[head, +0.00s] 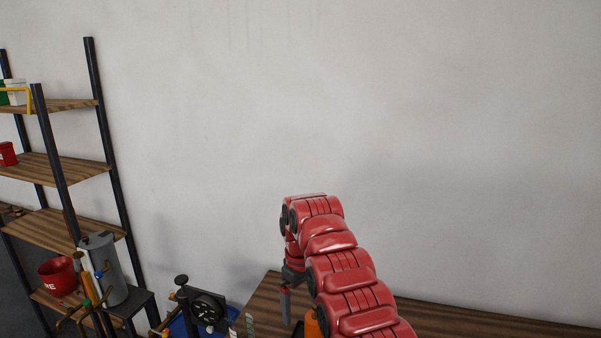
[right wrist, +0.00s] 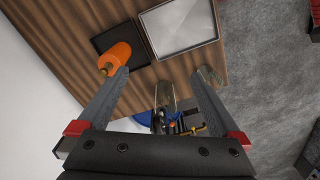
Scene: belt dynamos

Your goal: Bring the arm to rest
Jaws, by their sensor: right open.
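My right arm is red and reaches over the wooden table (head: 262,300) in the head view. Its gripper (head: 286,305) points down near the table's left end. In the right wrist view the two grey fingers of this gripper (right wrist: 160,73) are wide apart, with nothing held between them. The left fingertip overlaps an orange cylinder with a brass-coloured tip (right wrist: 117,55) in the picture; I cannot tell whether they touch. In the head view the orange cylinder (head: 311,325) is partly hidden behind my arm. My left gripper is not in view.
In the wrist view, a pale metal-rimmed tray (right wrist: 180,28) and a dark tray (right wrist: 104,40) lie on the table. A shelf rack (head: 62,175) and a black dial gauge (head: 207,310) are at the left. The wall above is bare.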

